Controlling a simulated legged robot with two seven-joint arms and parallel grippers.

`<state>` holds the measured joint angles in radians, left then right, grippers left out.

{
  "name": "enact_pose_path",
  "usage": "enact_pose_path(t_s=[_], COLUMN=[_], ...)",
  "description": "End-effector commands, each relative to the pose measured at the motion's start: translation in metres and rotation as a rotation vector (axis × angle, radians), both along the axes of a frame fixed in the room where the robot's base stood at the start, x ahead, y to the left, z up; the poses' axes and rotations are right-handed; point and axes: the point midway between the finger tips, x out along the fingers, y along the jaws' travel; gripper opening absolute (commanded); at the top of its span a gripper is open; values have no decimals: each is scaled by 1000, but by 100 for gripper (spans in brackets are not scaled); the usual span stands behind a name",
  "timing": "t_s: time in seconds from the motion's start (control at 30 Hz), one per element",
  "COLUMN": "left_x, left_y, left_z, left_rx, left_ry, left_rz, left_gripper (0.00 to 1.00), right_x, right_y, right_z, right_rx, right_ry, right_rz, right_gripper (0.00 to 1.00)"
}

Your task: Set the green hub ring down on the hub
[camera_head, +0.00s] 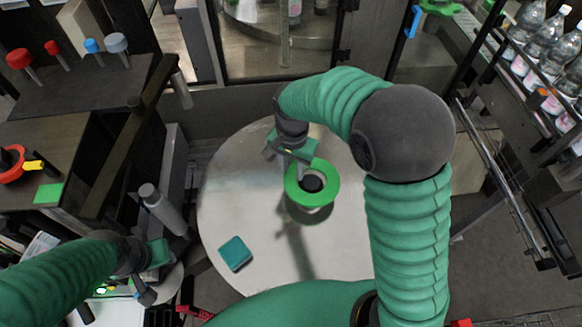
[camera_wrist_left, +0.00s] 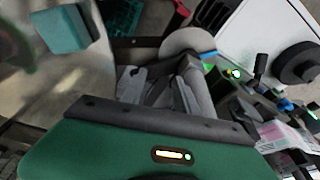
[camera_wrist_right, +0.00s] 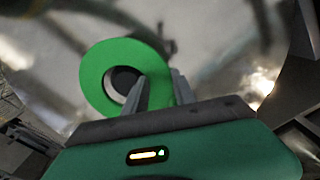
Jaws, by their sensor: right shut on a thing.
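The flat green hub ring (camera_head: 330,184) is held by its rim over the round metal table. My right gripper (camera_head: 304,168) is shut on the ring's edge. The dark hub (camera_head: 312,184) shows through the ring's hole, in the head view near its middle. In the right wrist view the ring (camera_wrist_right: 95,78) lies at my right fingertips (camera_wrist_right: 158,88), with the dark hub (camera_wrist_right: 125,79) inside the hole. I cannot tell whether the ring touches the hub. My left gripper (camera_head: 148,276) is at the lower left, away from the ring; its finger opening is unclear.
A teal block (camera_head: 235,254) lies on the round table (camera_head: 245,180) at its lower left. A dark bench (camera_head: 75,105) with coloured knobs stands at the left. A grey cylinder (camera_head: 163,208) stands left of the table. A rack of bottles (camera_head: 545,45) is at the upper right.

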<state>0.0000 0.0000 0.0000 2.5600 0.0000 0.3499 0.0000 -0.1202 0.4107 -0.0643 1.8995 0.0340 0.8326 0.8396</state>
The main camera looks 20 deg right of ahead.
Motion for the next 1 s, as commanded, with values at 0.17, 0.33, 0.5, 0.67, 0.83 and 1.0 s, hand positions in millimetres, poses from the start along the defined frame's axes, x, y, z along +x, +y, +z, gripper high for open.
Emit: enact_pose_path(t_s=[0.17,0.33,0.5,0.67,0.83,1.0], left_x=[0,0,0,0,0,0], left_y=[0,0,0,0,0,0], left_z=[0,-1,-3,2,7,6], left_rx=[0,0,0,0,0,0], left_ry=[0,0,0,0,0,0], left_rz=[0,0,0,0,0,0], left_gripper=[36,36,36,36,36,36], right_x=[0,0,0,1,1,1], right_y=[0,0,0,1,4,4], right_z=[0,-2,-5,-1,2,1], right_rx=[0,0,0,0,0,0], right_ry=[0,0,0,0,-1,-1], right_rz=[0,-1,-1,0,0,-1], right_gripper=[0,0,0,0,0,0])
